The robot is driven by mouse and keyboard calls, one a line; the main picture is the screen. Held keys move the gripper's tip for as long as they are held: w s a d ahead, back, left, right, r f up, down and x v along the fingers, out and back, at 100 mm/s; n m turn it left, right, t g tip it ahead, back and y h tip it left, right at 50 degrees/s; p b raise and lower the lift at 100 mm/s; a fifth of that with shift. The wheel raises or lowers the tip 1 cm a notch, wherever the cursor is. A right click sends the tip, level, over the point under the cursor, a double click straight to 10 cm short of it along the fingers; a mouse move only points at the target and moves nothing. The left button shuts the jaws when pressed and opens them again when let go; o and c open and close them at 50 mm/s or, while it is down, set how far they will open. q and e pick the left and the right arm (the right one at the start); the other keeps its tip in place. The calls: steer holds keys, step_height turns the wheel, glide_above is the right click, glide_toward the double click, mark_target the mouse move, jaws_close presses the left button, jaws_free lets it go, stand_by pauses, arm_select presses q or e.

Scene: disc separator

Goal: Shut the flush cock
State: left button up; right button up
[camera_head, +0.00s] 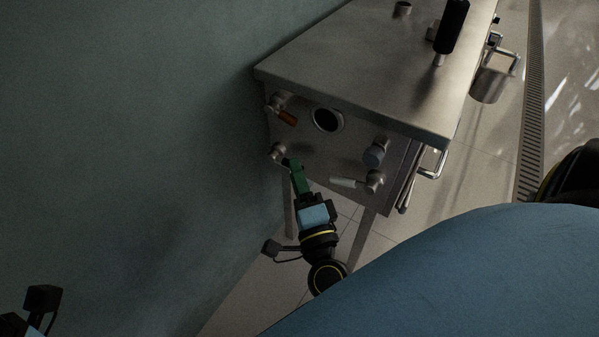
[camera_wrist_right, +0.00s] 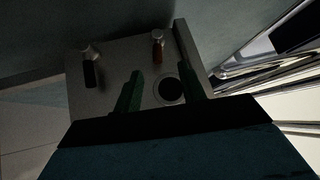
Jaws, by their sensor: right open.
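The separator's steel front panel (camera_head: 340,152) carries several cocks, and no label shows which is the flush cock. One with an orange handle (camera_head: 287,117) is at upper left, also in the right wrist view (camera_wrist_right: 158,47). Below it is a lower-left cock (camera_head: 278,152), whose black handle (camera_wrist_right: 90,72) shows in the wrist view. A white-handled cock (camera_head: 347,182) is at lower right. My right gripper (camera_head: 292,163) has its green fingers near the lower-left cock, partly hiding it. In the wrist view its fingers (camera_wrist_right: 158,80) are apart, with nothing held between them. My left gripper's fingers are out of frame.
A round dark port (camera_head: 327,120) and a blue-grey knob (camera_head: 375,155) are on the panel. The steel top (camera_head: 370,65) overhangs it. A plain wall (camera_head: 140,130) stands close on the left. A bar handle (camera_head: 433,165) sticks out on the right side.

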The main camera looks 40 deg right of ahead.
steer(key=a+f+n+g+y, duration=0.35)
steer(key=a+n+y, duration=0.85)
steer(key=n, duration=0.4)
steer(key=s+d+f+n+g+h, duration=0.3)
steer(key=s+d+f+n+g, duration=0.2)
steer(key=s+f+g, duration=0.4)
steer(key=shift+s+d+f+n+g+b, duration=0.3)
steer(key=shift+s+n+g+b, duration=0.15)
steer(key=shift+n+g, duration=0.35)
steer(key=shift+w, duration=0.1)
